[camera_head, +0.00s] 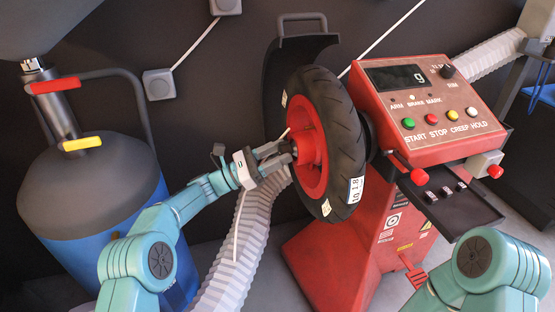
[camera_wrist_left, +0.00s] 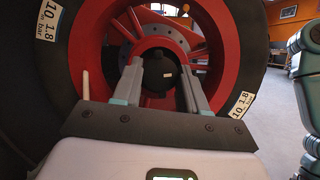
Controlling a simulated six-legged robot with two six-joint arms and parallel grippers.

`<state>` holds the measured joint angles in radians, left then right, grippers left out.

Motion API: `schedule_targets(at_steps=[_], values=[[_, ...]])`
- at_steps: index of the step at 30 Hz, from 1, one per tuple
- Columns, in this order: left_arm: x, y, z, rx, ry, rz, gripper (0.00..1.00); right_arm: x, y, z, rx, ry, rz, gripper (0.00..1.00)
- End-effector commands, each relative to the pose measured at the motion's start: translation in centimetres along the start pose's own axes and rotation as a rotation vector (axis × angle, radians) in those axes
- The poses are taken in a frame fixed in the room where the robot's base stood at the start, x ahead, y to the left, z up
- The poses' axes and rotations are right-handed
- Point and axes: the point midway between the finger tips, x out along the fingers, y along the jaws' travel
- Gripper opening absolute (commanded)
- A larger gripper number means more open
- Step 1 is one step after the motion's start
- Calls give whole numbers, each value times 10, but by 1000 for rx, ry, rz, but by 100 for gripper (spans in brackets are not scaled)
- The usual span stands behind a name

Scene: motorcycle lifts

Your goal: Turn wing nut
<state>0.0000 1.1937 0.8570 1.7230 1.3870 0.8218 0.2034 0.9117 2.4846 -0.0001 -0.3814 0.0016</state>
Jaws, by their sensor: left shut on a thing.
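The wing nut (camera_head: 294,149) is a dark piece at the hub of the red-rimmed wheel, mostly hidden by my fingers in the head view. In the left wrist view the dark round wing nut (camera_wrist_left: 158,68) sits between the two fingers, in front of the red hub. My left gripper (camera_head: 286,152) reaches in from the left and is shut on it; its fingers also show in the left wrist view (camera_wrist_left: 159,78). The wheel's black tyre (camera_head: 343,140) is upright on the red balancing machine (camera_head: 340,250). My right gripper is out of view; only its arm shows at lower right.
The control panel (camera_head: 424,97) with coloured buttons stands right of the wheel, above a dark tray (camera_head: 450,203). A blue and grey tank (camera_head: 85,190) stands at left. A ribbed pale hose (camera_head: 240,245) runs below my left arm. A dark guard (camera_head: 287,70) rises behind the tyre.

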Motion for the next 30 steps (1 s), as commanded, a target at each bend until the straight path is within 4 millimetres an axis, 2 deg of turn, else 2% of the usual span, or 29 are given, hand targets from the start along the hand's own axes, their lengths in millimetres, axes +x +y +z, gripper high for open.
schedule_targets(at_steps=[12, 27, 28, 30], values=[[-1, 1, 0, 145, 0, -60, 12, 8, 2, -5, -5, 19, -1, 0], [0, 1, 0, 157, -1, -65, 12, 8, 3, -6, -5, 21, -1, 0], [0, 1, 0, 157, -1, -65, 52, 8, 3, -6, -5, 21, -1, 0], [0, 1, 0, 156, -1, -65, 68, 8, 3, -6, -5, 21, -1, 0]])
